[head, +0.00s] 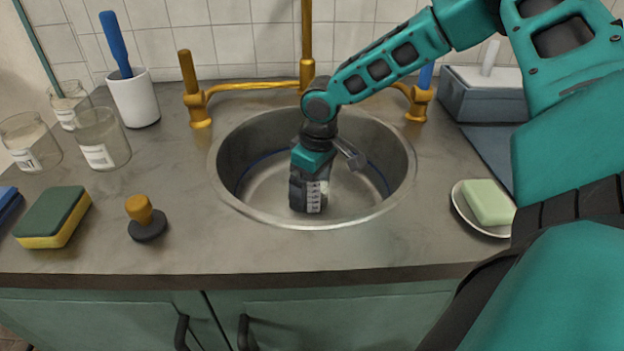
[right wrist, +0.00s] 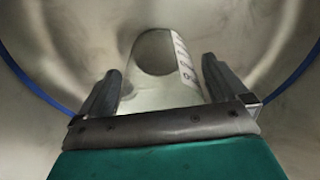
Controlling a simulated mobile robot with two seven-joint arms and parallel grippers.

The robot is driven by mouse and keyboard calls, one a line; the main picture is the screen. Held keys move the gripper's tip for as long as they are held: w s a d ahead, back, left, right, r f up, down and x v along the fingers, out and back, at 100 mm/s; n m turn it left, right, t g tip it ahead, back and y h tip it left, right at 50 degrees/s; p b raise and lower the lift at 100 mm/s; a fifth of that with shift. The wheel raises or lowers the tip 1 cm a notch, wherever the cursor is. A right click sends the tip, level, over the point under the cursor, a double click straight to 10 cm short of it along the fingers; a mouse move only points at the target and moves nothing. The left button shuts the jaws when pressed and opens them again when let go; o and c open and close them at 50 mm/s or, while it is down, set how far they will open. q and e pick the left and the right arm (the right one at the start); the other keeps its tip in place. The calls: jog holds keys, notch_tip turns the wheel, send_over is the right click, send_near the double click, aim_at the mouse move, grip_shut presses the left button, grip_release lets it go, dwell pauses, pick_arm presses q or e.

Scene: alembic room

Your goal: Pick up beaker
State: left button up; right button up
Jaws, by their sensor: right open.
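A clear glass beaker (right wrist: 150,92) with a white marked label is inside the round metal sink (head: 400,165). In the head view the beaker (head: 316,198) shows mainly as its label, and my gripper hides much of it. My right gripper (head: 306,196) reaches down into the sink from above. In the right wrist view my right gripper (right wrist: 160,72) is open, with one finger on each side of the beaker. Whether the fingers touch the glass I cannot tell. My left gripper is not in view.
Several labelled glass jars (head: 103,140) and a white cup (head: 133,97) with a blue-handled tool stand at the left. A sponge (head: 54,218) and a wooden-knobbed stopper (head: 146,220) lie nearer. Brass taps (head: 250,87) line the sink's back. A soap dish (head: 470,212) is at right.

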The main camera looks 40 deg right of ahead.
jog(key=shift+c, duration=0.4)
jog(key=c, duration=1.2)
jog(key=shift+c, duration=0.2)
jog(key=shift+r, duration=0.25)
notch_tip(320, 180, up, 20)
jog(key=p, duration=0.5)
jog(key=shift+f, duration=0.25)
